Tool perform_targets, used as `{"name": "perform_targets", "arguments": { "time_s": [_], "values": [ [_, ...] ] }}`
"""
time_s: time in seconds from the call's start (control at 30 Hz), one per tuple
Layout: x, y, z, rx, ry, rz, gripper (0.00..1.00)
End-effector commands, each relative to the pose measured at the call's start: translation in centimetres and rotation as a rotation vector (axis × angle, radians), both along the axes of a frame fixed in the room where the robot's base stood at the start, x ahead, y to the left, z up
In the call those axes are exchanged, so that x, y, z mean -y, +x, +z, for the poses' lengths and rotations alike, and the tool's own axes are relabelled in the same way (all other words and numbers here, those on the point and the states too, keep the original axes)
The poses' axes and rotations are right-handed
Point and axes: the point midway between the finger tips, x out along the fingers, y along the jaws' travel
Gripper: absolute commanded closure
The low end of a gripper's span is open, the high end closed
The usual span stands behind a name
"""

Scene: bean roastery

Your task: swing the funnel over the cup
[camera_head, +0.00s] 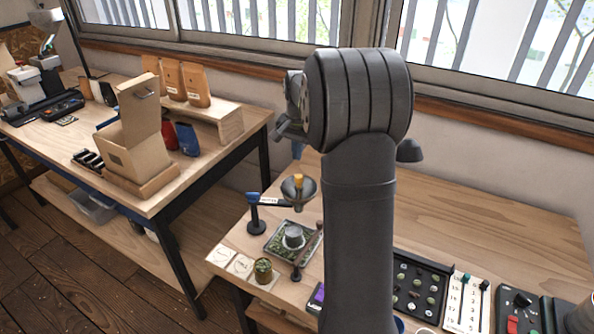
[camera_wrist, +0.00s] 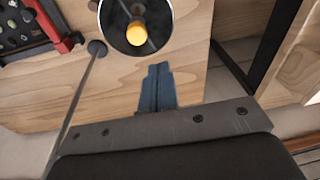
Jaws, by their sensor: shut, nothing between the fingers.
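The grey funnel (camera_head: 299,189) with an orange-yellow knob sits on a labelled swing arm (camera_head: 272,202) beside a dark post with a blue cap (camera_head: 254,199). The funnel also shows at the top of the wrist view (camera_wrist: 113,28). A pale grey cup-like cylinder (camera_head: 293,235) stands in a shallow green tray (camera_head: 278,250), lower in the head view than the funnel. A green container (camera_head: 263,269) stands on a white card nearby. My gripper (camera_head: 297,150) is above and behind the funnel, its blue fingers (camera_wrist: 158,88) shut and empty, apart from it. My wrist partly hides the fingers in the head view.
A brown-topped upright (camera_head: 307,250) stands right of the tray. A dark sample box (camera_head: 418,285) and a slider panel (camera_head: 466,303) lie farther right. The bare wood (camera_head: 500,220) at the back right is free. Another table (camera_head: 110,180) is at left.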

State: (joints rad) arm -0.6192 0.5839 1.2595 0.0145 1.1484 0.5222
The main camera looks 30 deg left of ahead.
Motion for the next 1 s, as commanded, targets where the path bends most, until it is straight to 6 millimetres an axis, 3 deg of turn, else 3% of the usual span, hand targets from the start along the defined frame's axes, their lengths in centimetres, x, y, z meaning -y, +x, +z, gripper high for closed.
{"name": "perform_targets", "arguments": {
  "time_s": [0.13, 0.37, 0.83, 1.0],
  "values": [
    [-0.9, 2.8, 0.1, 0.164, -0.02, 0.199, 1.0],
    [-1.4, 4.1, -0.6, 0.231, -0.035, 0.287, 1.0],
    [-2.6, 6.9, -9.6, 0.227, -0.034, 0.282, 1.0],
    [-1.7, 4.6, -9.1, 0.23, -0.032, 0.283, 1.0]
  ]
}}
